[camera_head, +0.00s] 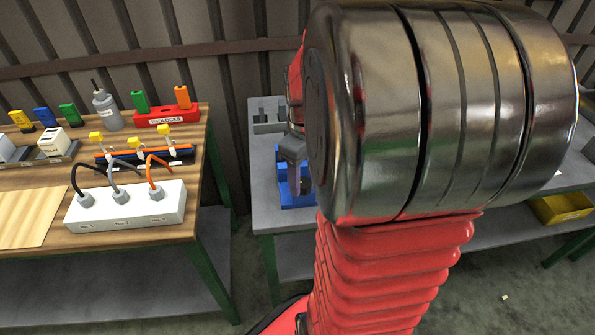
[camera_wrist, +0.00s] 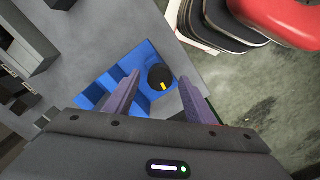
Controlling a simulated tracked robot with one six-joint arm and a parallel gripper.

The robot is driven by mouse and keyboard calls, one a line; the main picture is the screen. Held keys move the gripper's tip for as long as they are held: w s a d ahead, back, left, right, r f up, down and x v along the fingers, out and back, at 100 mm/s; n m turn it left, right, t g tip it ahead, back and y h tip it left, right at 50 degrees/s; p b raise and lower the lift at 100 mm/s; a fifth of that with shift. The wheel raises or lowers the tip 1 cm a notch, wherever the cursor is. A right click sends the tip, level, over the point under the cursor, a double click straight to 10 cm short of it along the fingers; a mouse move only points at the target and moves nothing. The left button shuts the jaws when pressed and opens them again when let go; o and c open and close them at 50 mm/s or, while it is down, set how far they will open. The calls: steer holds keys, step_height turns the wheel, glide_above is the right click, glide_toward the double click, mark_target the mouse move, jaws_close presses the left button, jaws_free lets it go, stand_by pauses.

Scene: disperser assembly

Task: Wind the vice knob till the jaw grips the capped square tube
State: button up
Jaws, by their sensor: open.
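The blue vice (camera_wrist: 108,76) sits on the grey table, and part of it shows in the head view (camera_head: 284,190). Its round black knob (camera_wrist: 160,72) with a yellow mark shows in the wrist view. My gripper (camera_wrist: 159,84) is open, with one finger on each side of the knob. A gap shows between the knob and each finger, and I cannot tell whether either touches it. In the head view my gripper (camera_head: 296,178) is over the vice, partly hidden by my arm. I cannot make out the capped square tube or the jaw's gap.
A grey slotted holder (camera_wrist: 28,42) stands left of the vice in the wrist view. The grey table's edge (camera_wrist: 205,62) runs close to the knob's right. In the head view, a wooden table (camera_head: 30,180) with plugs and a socket strip (camera_head: 125,205) stands at left.

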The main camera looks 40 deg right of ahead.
steer(key=shift+f, duration=0.3)
steer(key=shift+c, duration=0.5)
steer(key=c, duration=0.9)
steer(key=shift+c, duration=0.2)
steer(key=shift+m, duration=0.6)
steer(key=o, duration=1)
steer(key=shift+o, duration=0.2)
steer(key=shift+r, duration=0.1)
